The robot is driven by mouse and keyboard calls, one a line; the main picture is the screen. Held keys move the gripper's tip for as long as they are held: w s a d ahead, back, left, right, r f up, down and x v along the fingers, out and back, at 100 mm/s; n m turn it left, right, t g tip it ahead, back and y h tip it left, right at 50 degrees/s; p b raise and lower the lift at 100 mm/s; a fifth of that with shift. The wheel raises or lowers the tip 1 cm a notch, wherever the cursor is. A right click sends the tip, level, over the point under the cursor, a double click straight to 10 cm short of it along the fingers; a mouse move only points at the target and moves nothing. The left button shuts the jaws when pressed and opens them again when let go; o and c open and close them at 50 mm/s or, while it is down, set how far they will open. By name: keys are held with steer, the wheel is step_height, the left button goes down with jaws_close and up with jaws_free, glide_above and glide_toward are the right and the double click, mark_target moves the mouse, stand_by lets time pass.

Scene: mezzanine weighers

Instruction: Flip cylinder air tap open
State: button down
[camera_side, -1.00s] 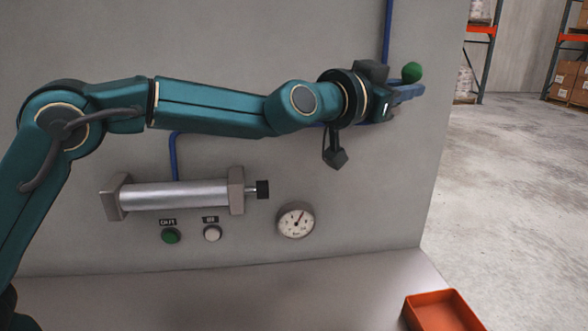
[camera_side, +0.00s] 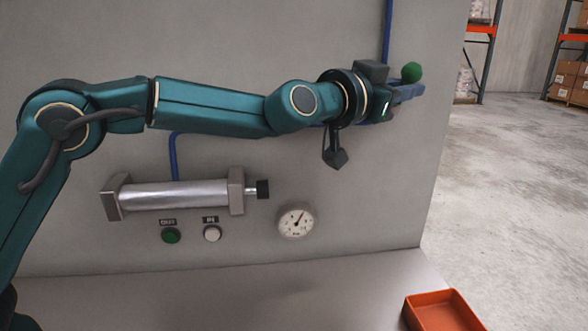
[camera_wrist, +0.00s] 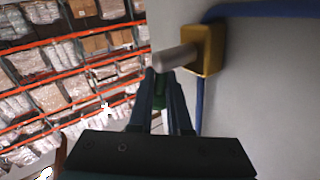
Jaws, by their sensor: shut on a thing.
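The air tap shows in the wrist view as a brass body (camera_wrist: 207,50) with a grey stem (camera_wrist: 176,57), on the blue pipe by the grey panel. Its green handle (camera_wrist: 161,88) lies between my fingers; its round green knob (camera_side: 412,72) stands above my fingers in the side view. My gripper (camera_side: 412,92) is shut on the handle at the panel's upper right. My gripper hides the tap body in the side view. The silver air cylinder (camera_side: 175,195) is mounted level on the panel, its black-ended rod (camera_side: 262,189) showing only a short way.
Below the cylinder are a green button (camera_side: 171,236), a white button (camera_side: 212,233) and a round gauge (camera_side: 296,221). An orange tray (camera_side: 443,312) sits at the bench's front right. The blue pipe (camera_side: 387,30) runs up the panel. Most of the bench top is clear.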

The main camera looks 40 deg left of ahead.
steer(key=shift+s+d+r, duration=0.1)
steer(key=shift+r, duration=0.4)
steer(key=shift+a+n+t, duration=0.2)
steer(key=shift+n+t, duration=0.1)
steer(key=shift+t, duration=0.3)
steer(key=shift+s+a+r+n+t, duration=0.15)
steer(key=shift+s+n+t, duration=0.15)
steer(key=shift+n+t, duration=0.4)
steer(key=shift+s+a+n+t, duration=0.2)
steer(key=shift+n+t, duration=0.3)
steer(key=shift+t, duration=0.4)
steer(key=c, duration=0.8)
jaws_free()
steer(key=shift+f, duration=0.25)
